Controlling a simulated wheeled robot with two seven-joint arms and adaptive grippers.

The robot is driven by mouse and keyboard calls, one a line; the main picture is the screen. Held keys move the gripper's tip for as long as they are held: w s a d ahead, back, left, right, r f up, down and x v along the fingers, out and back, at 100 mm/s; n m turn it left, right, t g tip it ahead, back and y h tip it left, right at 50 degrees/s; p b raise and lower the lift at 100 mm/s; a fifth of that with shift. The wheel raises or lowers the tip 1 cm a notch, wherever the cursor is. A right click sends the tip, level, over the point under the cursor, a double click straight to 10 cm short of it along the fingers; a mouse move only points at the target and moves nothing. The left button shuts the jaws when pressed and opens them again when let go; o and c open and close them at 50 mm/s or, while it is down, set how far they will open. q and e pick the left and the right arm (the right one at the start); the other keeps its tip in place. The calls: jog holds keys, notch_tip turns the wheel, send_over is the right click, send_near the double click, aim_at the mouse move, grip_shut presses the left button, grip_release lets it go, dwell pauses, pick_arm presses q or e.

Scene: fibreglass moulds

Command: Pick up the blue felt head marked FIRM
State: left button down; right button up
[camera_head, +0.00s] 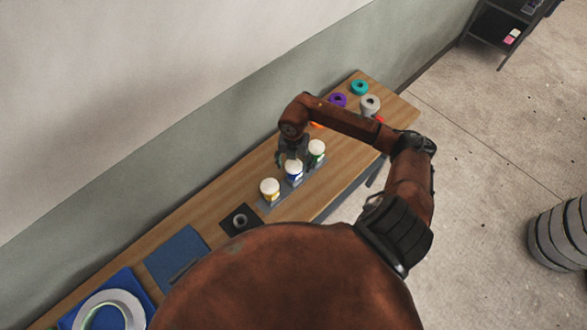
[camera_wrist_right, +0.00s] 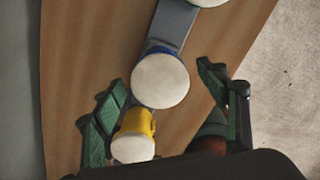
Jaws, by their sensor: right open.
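The blue felt head (camera_head: 293,170) is the middle one of a row of three white-topped heads on a grey rack (camera_head: 306,178). In the wrist view its round white top (camera_wrist_right: 160,82) hides most of its blue band, and no FIRM marking is readable. The yellow head (camera_head: 270,189) stands on one side of it and the green head (camera_head: 317,150) on the other. My right gripper (camera_head: 290,157) is open and empty beside and above the blue head. In the wrist view its spread green fingers (camera_wrist_right: 161,78) flank the line of heads. My left gripper is out of view.
The wooden bench (camera_head: 220,202) runs along the wall. Colored rings, including a teal ring (camera_head: 360,87) and a purple ring (camera_head: 338,100), lie at its far end. A black square (camera_head: 240,219) with a ring and a blue mat (camera_head: 177,255) lie nearer.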

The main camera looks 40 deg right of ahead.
jog(key=shift+f, duration=0.2)
jog(key=c, duration=1.4)
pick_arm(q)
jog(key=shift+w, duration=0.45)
pick_arm(e)
jog(key=shift+c, duration=0.5)
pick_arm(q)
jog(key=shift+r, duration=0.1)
pick_arm(e)
jog(key=shift+r, duration=0.15)
